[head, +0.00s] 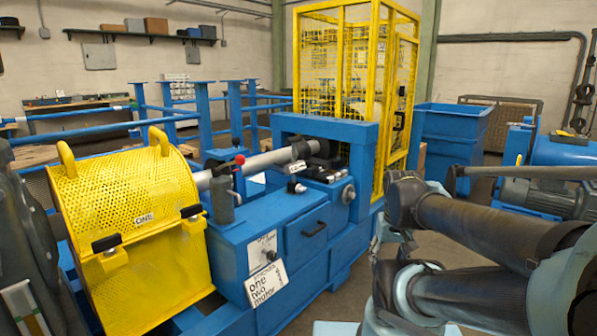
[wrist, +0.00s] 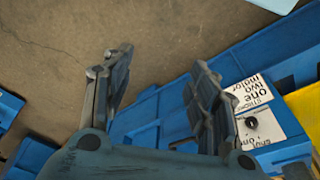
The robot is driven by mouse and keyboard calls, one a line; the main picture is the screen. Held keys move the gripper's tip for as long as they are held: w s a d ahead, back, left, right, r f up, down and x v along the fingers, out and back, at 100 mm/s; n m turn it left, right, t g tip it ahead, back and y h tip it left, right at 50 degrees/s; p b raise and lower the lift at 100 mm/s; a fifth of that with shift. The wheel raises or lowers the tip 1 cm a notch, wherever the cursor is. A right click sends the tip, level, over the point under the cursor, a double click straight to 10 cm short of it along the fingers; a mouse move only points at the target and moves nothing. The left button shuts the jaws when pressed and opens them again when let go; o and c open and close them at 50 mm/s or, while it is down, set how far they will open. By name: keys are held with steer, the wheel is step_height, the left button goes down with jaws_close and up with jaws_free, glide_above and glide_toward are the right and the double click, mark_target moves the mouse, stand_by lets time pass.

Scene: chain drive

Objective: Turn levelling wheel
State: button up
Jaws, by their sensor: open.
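No part is clearly marked as the levelling wheel. A small round grey wheel (head: 348,194) sits on the side of the blue machine (head: 330,240), below its upright frame. A small dark knob (head: 271,255) is on the white label panel at the machine's near end; a dark knob on a lettered plate also shows in the wrist view (wrist: 251,122). My gripper (wrist: 158,60) is open and empty, its two fingers apart over bare floor, with the blue machine beside its right finger. In the head view my arm is at the right and the fingers cannot be made out.
A yellow perforated guard (head: 125,215) covers the machine's left part. A red-tipped lever (head: 239,160) stands behind the label panel. A yellow mesh cage (head: 345,90) and a blue bin (head: 450,135) stand behind. Another blue machine (head: 560,150) is at right. Bare floor (wrist: 50,50) lies alongside.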

steer(key=shift+s+r, duration=0.1)
steer(key=w+a+r+y, duration=0.2)
steer(key=w+r, duration=0.2)
steer(key=w, duration=0.4)
steer(key=w+a+r+y, duration=0.2)
steer(key=w+a+r, duration=0.15)
steer(key=w, duration=0.55)
steer(key=w+d+r+n+t+y, duration=0.15)
steer(key=w+y, duration=0.25)
steer(key=w, duration=1.8)
steer(key=w+d+f+t+y, duration=0.2)
steer(key=w+d+f, duration=0.2)
steer(key=w, duration=0.4)
steer(key=w+d+f+t+y, duration=0.1)
steer(key=w+d+f, duration=0.3)
steer(key=w, duration=0.4)
steer(key=t+y, duration=0.4)
glide_toward(354, 197)
steer(key=shift+n, duration=0.35)
steer(key=x, duration=0.9)
steer(key=shift+a+r, duration=0.15)
steer(key=shift+a, duration=0.25)
